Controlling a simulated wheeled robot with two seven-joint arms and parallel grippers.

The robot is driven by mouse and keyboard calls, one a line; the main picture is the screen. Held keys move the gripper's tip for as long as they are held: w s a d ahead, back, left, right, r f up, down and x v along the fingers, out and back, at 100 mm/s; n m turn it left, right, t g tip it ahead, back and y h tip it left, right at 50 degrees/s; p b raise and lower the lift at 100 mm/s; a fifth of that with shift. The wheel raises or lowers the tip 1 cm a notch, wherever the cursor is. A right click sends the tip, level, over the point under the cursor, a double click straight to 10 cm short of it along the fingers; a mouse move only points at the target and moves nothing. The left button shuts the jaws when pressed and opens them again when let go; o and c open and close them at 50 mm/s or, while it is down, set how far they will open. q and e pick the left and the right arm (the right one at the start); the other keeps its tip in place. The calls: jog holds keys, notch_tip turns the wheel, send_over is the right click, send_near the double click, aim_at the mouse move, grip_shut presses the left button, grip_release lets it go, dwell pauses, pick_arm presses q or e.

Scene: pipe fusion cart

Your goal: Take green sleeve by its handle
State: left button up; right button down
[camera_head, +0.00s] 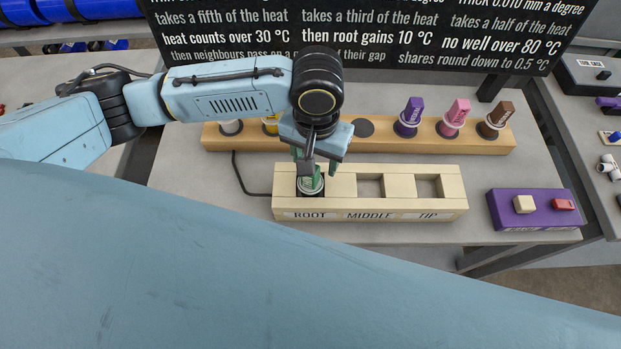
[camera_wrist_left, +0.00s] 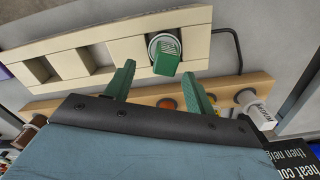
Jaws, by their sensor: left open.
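The green sleeve (camera_head: 311,184) stands in the ROOT well of the cream block (camera_head: 455,192). In the left wrist view its green handle (camera_wrist_left: 167,64) points up out of the well. My left gripper (camera_head: 308,162) is above the ROOT well, pointing down. In the left wrist view its green fingers (camera_wrist_left: 159,70) are spread apart, with the handle seen between and just past their tips. Contact cannot be told. In the head view the gripper partly hides the sleeve. My right gripper is out of view.
Behind the block is a wooden rack (camera_head: 385,145) with purple (camera_head: 409,117), pink (camera_head: 454,117) and brown (camera_head: 496,119) sleeves. The MIDDLE (camera_head: 371,187) and TIP (camera_head: 428,187) wells are empty. A purple box (camera_head: 538,210) with two buttons sits right. A black sign rises behind.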

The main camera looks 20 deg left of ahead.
aim_at(310, 181)
pick_arm(q)
jog(key=shift+s+a+f, duration=0.1)
jog(key=shift+a+f, duration=0.1)
jog(key=shift+f, duration=1.35)
jog(key=shift+s+a+f, duration=0.1)
jog(key=shift+a+f, duration=0.1)
jog(key=shift+f, duration=1.35)
jog(key=shift+c, duration=0.4)
jog(key=shift+r, duration=0.1)
jog(key=c, duration=1.1)
